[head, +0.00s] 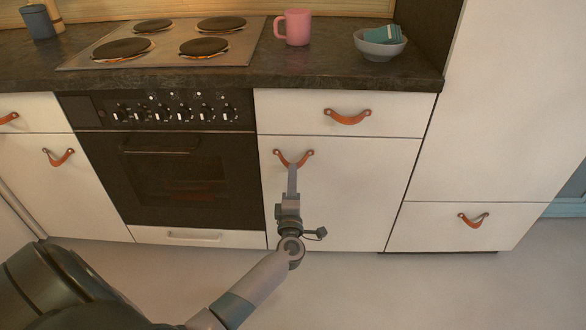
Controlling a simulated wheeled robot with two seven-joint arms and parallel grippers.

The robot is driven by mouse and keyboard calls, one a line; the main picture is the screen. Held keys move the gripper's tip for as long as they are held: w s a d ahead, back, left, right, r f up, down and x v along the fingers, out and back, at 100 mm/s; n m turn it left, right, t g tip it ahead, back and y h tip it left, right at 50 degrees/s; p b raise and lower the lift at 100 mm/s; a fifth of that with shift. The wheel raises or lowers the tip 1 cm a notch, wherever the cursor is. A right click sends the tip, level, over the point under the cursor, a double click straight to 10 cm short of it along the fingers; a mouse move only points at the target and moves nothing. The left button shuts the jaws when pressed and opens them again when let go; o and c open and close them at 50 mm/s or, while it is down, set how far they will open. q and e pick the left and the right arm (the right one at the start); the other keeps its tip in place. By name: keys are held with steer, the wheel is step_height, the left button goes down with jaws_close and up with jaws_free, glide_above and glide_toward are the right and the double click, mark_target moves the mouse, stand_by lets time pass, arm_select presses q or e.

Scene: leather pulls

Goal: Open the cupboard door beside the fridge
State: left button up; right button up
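The cupboard door (360,195) is a white panel between the oven and the tall white fridge unit (510,100). It looks shut and flush with the front. Its orange-brown leather pull (305,157) hangs near the top of the door, left of its middle. My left gripper (292,168) reaches up from below, with its fingertips at the pull and overlapping its middle. The fingers show as one narrow bar, so I cannot tell whether they are apart or closed on the leather. My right gripper is not in view.
A drawer (290,112) with its own leather pull sits above the door. The dark oven (165,175) is to its left. A pink mug (293,27) and a grey bowl (380,45) stand on the dark worktop (300,72). The floor (400,290) in front is clear.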

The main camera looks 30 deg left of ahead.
arm_select(q)
steer(key=shift+x, duration=1.75)
jaws_close()
